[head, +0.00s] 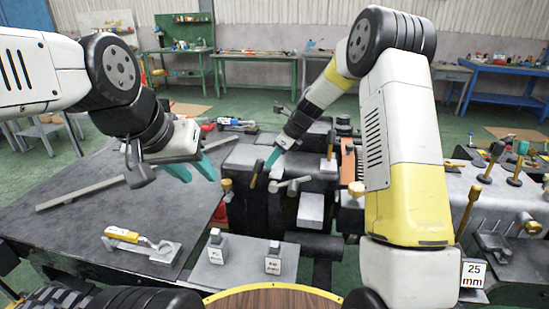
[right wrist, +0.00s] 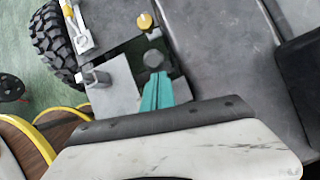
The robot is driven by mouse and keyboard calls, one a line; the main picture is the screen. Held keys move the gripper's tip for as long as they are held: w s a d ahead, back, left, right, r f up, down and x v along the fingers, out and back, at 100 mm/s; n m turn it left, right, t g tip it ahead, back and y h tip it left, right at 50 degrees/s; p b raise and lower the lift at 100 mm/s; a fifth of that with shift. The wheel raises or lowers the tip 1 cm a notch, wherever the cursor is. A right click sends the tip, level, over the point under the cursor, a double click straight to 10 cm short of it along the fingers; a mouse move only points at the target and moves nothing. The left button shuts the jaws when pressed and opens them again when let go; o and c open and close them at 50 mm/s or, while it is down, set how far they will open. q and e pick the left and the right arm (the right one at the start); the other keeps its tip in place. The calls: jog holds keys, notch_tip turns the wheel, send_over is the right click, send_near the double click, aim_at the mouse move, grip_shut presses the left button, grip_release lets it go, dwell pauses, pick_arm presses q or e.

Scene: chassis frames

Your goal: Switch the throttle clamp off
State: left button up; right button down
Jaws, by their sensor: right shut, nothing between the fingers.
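A toggle clamp with a yellow handle (head: 122,234) is mounted on a small metal plate at the front of the dark table; no label naming it as the throttle clamp is readable. Its handle lies low, and it also seems to show at the top left of the right wrist view (right wrist: 78,28). My left gripper (head: 193,171) is open and empty, above the table, behind and right of the clamp. My right gripper (head: 272,158) is shut and empty near a brown-handled lever (head: 257,172), well right of the clamp. Its closed teal fingers (right wrist: 157,92) point at a grey round knob (right wrist: 155,58).
Labelled blocks (head: 217,245) stand on a grey plate right of the clamp. A yellow knob (head: 227,186) and a lever bank rise behind. A second clamp with blue and red parts (head: 232,123) lies farther back. A long metal bar (head: 85,190) crosses the table.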

jog(key=w+a+r+g+h, duration=0.1)
jog(key=a+h, duration=0.3)
jog(key=a, duration=0.6)
jog(key=shift+w+a+r+h, duration=0.3)
jog(key=shift+w+r+h, duration=0.1)
jog(key=shift+w+r, duration=0.05)
jog(key=shift+a, duration=0.2)
notch_tip(320, 180, up, 8)
jog(key=d, duration=0.2)
jog(key=shift+s, duration=0.2)
